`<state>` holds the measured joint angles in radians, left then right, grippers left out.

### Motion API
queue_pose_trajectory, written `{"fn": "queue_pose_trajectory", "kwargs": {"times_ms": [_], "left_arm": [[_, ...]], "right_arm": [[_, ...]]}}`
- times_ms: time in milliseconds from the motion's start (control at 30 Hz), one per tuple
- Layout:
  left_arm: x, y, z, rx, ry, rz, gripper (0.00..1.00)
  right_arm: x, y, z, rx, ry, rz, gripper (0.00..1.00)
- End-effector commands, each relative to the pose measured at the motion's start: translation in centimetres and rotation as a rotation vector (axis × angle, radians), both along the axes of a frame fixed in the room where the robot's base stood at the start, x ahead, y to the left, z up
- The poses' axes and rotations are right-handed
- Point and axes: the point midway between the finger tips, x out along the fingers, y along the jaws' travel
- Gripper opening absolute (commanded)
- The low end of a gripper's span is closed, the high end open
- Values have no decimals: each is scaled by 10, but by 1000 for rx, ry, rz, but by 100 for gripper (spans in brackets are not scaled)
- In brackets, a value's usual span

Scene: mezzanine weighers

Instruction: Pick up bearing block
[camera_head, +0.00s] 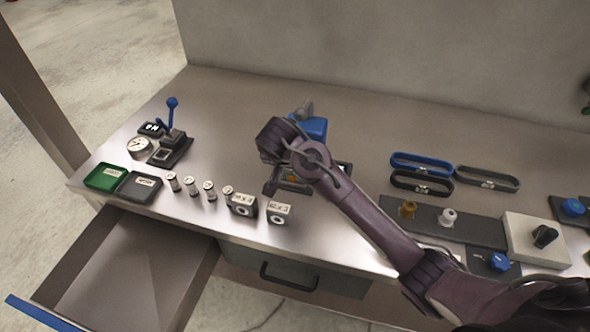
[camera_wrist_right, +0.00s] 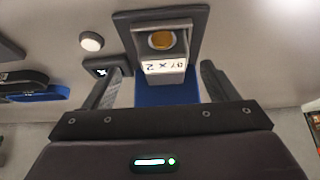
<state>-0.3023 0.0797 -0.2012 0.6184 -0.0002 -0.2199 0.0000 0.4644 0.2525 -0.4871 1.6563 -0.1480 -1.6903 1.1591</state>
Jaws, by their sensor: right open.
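A grey block with a brass-coloured round bore and a white label, likely the bearing block (camera_wrist_right: 165,65), shows in the right wrist view. It sits on a dark plate (camera_wrist_right: 197,22) with a blue part (camera_wrist_right: 168,92) in front. My right gripper (camera_wrist_right: 160,85) is open, its two fingers apart on either side of the block's line; whether they touch it I cannot tell. In the head view my right gripper (camera_head: 273,182) points down at the bench beside the blue fixture (camera_head: 313,127), and my arm hides most of the block there. My left gripper is not in view.
Two labelled blocks (camera_head: 279,212) and several small cylinders (camera_head: 209,190) stand along the bench's front edge. Green (camera_head: 104,177) and black trays (camera_head: 138,187), a gauge (camera_head: 139,147) and a blue-handled lever press (camera_head: 172,120) are left. An open drawer (camera_head: 125,270) juts out below.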

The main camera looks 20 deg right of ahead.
Motion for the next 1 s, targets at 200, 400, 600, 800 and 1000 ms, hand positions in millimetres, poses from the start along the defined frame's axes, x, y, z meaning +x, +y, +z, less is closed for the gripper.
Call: {"fn": "queue_pose_trajectory", "kwargs": {"times_ms": [200, 400, 600, 800, 1000], "left_arm": [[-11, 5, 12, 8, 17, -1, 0], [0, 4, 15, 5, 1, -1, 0], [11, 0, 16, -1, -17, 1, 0], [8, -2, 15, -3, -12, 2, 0], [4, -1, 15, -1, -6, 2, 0]], "right_arm": [[16, -6, -26, -2, 3, -1, 80], [22, -10, -41, 0, 0, 1, 80], [22, -10, -42, 1, 0, 0, 80], [22, -9, -42, 1, 0, 0, 54], [22, -10, -41, 1, 0, 0, 28]]}}
